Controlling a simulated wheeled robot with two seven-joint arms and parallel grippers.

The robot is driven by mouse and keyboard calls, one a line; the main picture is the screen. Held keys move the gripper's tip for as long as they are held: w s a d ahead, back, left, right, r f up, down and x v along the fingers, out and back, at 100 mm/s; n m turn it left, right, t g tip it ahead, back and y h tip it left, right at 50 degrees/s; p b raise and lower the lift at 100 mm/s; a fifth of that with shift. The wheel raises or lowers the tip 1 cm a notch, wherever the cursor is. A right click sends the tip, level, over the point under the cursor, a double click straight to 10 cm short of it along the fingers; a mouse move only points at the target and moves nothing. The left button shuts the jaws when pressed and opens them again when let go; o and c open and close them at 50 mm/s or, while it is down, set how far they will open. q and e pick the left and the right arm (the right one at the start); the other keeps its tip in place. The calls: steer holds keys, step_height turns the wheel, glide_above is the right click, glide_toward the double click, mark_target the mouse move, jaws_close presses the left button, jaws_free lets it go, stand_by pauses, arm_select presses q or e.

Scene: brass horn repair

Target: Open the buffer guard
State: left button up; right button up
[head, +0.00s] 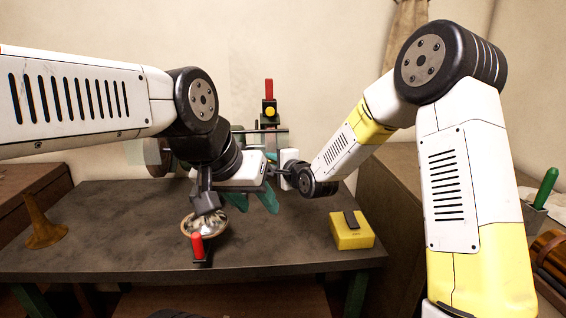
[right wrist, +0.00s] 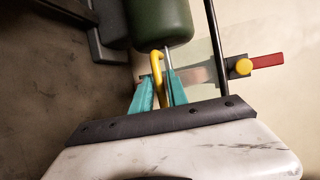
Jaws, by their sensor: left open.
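In the right wrist view, a yellow hooked handle (right wrist: 158,66) stands between the teal fingers of my right gripper (right wrist: 159,76), which are close around it. A clear pane (right wrist: 205,52), seemingly the buffer guard, shows behind it beside a dark green rounded housing (right wrist: 160,22). A greenish clear pane (head: 147,152) also shows left of my arm in the head view. My left gripper (head: 254,202) is open, with its teal fingers apart above the bench. The arms hide most of the buffer in the head view.
A red lever with a yellow knob (head: 270,111) rises at the back. On the dark bench (head: 140,235) are a shiny brass bell (head: 205,226) by a red-handled clamp (head: 198,247), a horn cone (head: 42,229) and a yellow box (head: 351,235).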

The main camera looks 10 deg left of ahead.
jaws_close()
stand_by(1.4)
